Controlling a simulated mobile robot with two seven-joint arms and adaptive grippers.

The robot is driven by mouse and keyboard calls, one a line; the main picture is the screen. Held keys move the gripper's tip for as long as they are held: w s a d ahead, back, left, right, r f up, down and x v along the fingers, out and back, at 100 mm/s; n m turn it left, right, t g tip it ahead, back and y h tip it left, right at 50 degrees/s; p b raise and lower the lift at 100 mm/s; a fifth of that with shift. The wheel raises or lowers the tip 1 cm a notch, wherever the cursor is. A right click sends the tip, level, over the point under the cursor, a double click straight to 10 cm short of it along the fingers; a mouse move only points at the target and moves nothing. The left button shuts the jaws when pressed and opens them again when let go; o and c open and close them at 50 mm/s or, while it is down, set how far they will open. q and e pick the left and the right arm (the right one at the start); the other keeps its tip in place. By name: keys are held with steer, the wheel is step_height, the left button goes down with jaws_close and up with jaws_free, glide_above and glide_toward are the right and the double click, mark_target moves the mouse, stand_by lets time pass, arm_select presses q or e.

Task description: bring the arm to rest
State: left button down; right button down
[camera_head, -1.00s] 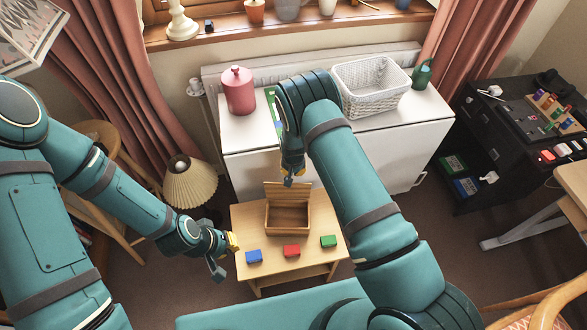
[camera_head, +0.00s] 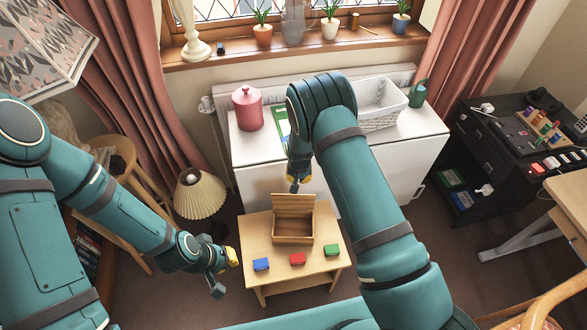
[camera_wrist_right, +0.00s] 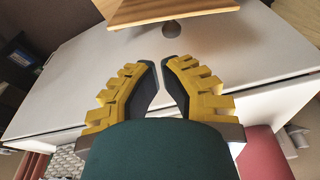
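My right gripper (camera_head: 294,183) hangs at the end of the bent right arm, in front of the white cabinet and above the wooden box. In the right wrist view its two yellow-and-black fingers (camera_wrist_right: 160,68) stand apart with nothing between them. My left gripper (camera_head: 226,273) is low at the left edge of the small table, its fingers spread and empty. The wooden box (camera_head: 293,239) stands on the small table with its lid raised.
The small table (camera_head: 272,278) stands before the white cabinet (camera_head: 254,153), which carries a pink canister (camera_head: 248,108), a white basket (camera_head: 378,122) and a green watering can (camera_head: 417,95). A lamp (camera_head: 199,193) stands left. A black desk unit (camera_head: 487,150) is at right.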

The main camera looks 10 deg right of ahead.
steer(key=s+a+r+y, duration=0.2)
steer(key=s+r, duration=0.1)
steer(key=s, duration=1)
steer(key=s+a+r+n+y, duration=0.1)
steer(key=s+a+r+y, duration=0.1)
steer(key=s, duration=1.1)
steer(key=shift+a+r, duration=0.4)
steer(key=shift+a, duration=0.2)
steer(key=shift+s, duration=0.1)
